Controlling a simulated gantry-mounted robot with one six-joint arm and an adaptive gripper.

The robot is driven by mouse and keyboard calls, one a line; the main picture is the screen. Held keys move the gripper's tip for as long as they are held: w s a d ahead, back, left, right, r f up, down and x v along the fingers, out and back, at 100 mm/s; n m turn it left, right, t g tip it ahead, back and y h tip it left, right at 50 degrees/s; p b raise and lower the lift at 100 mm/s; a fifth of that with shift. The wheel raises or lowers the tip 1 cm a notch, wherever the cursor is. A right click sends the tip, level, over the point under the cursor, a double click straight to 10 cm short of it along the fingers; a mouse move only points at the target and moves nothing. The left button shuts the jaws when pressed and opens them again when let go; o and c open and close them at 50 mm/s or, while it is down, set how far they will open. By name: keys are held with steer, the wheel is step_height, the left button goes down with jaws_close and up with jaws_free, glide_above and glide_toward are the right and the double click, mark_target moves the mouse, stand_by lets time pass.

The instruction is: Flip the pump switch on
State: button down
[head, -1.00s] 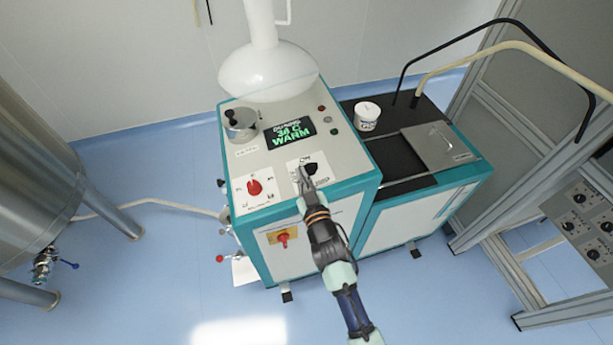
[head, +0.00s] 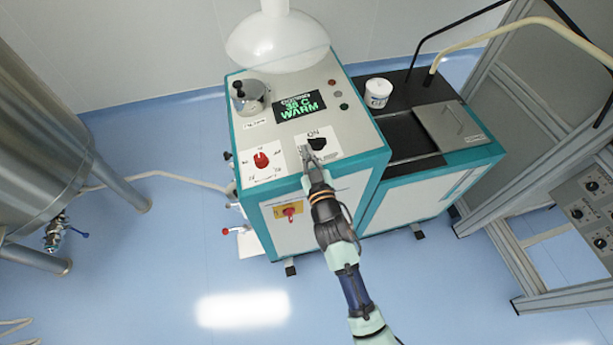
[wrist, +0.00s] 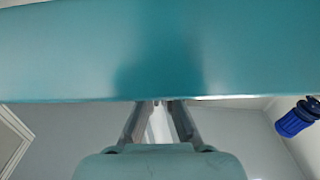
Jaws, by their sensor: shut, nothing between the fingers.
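The pump switch, a black switch (head: 317,144) on a white plate marked ON, sits near the front edge of the machine's top panel in the head view. Its tilt is too small to read. My gripper (head: 307,152) is shut and empty, just left of and slightly below the switch, over the white plate. I cannot tell whether the tips touch the switch or plate. In the wrist view, the gripper's fingers (wrist: 158,106) reach up behind a teal edge (wrist: 160,50) of the machine, which hides their tips and the switch.
Left of the switch is a red rotary knob (head: 261,160). A lit display (head: 299,106) reads 38 C WARM. A red switch on a yellow plate (head: 289,210) is on the front face.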

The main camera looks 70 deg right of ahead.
steer(key=s+a+b, duration=0.2)
steer(key=s+a, duration=0.1)
steer(key=a, duration=0.9)
steer(key=shift+s+f, duration=0.3)
steer(key=shift+f, duration=0.15)
steer(key=shift+r, duration=0.1)
